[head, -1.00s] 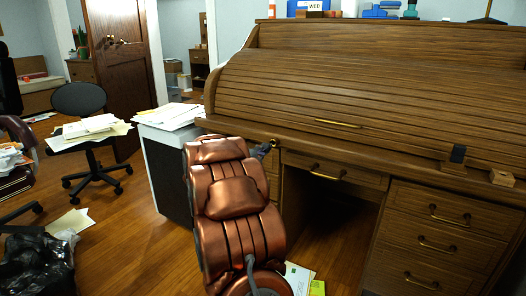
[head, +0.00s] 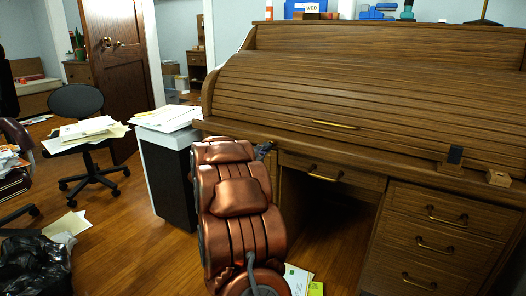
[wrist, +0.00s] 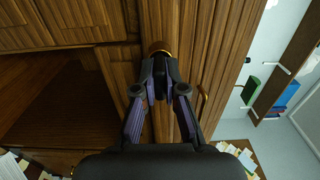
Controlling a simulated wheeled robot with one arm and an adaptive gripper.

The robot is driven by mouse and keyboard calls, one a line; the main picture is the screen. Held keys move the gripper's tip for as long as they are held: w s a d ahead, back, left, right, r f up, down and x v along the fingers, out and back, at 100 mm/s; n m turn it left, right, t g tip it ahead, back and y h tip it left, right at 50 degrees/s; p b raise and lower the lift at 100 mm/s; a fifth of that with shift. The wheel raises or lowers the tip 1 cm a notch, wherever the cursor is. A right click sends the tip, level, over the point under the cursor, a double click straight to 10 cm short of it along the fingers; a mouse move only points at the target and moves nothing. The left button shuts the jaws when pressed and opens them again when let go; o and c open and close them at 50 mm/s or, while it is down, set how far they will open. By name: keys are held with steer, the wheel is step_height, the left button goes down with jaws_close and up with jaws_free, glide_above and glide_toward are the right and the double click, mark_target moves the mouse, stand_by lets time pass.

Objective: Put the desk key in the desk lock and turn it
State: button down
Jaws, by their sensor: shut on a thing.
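A wooden roll-top desk (head: 360,95) stands in front of me with its slatted cover down. My gripper (wrist: 160,62) is shut, its fingertips together at the desk's front edge. In the head view my arm hides most of the gripper (head: 263,150). A round brass piece (wrist: 158,47) shows right at the fingertips in the wrist view. I cannot tell whether it is the lock or part of the key. The held key is otherwise hidden between the fingers, so how far it sits in the lock and its turn cannot be seen.
A small wooden block (head: 498,178) lies on the desk's right edge. Drawers with brass handles (head: 447,217) are below. A dark cabinet with papers (head: 168,118) stands left of the desk. A chair (head: 90,135) and a black bag (head: 35,265) are further left.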

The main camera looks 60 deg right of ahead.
steer(key=shift+d, duration=0.45)
steer(key=c, duration=1.2)
jaws_free()
steer(key=shift+a, duration=0.15)
steer(key=a, duration=1.1)
steer(key=shift+s+a, duration=0.25)
steer(key=shift+a, duration=0.15)
